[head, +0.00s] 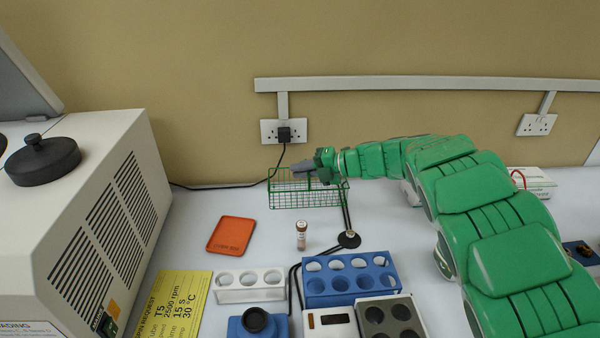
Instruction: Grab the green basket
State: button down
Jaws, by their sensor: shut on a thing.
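The green basket (290,198) is a small wire basket on the white bench near the back wall, in the head view. My green arm reaches in from the right. My gripper (303,169) is at the basket's top rim, with its grey fingers over the upper right part of the basket. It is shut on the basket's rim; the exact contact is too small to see. The basket looks upright, and I cannot tell whether its base touches the bench.
An orange tray (231,234), a small vial (301,236), a white rack (249,294) and a blue rack (348,284) stand in front of the basket. A large white machine (90,220) fills the left. A black cable runs behind the basket to a wall socket (270,131).

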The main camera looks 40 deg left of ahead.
aim_at(309, 182)
jog(key=s+d+r, duration=0.3)
jog(key=s+d, duration=0.2)
jog(key=d, duration=0.1)
jog(key=shift+s+d+r, duration=0.2)
jog(key=shift+r, duration=0.15)
